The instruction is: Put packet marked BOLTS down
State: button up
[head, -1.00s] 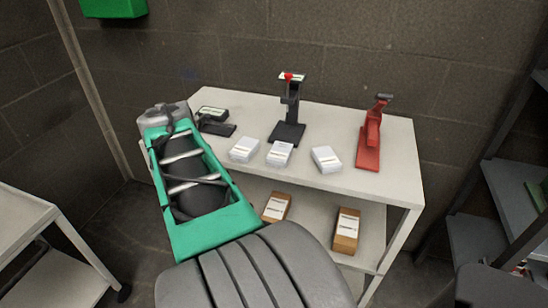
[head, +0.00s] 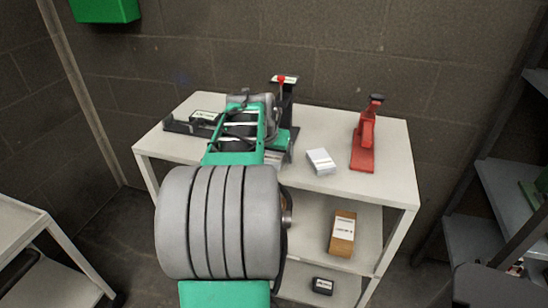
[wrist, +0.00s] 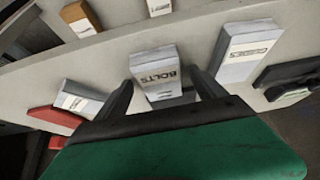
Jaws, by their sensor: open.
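The packet marked BOLTS (wrist: 157,75) is a pale grey-white box with dark lettering. In the wrist view it sits between the two fingers of my gripper (wrist: 161,80), which is open. It appears to rest on the table's white top (head: 330,191). I cannot tell whether either finger touches it. In the head view my arm hides most of the packet and the fingers.
A white packet (head: 320,161) and a red stand (head: 364,143) are on the right of the table. Another white packet (wrist: 246,50) lies beside the right finger. Behind my arm is a black stand (head: 287,98). A brown box (head: 342,234) is on the lower shelf.

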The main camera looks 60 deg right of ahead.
jog(key=shift+c, duration=0.2)
jog(key=c, duration=1.6)
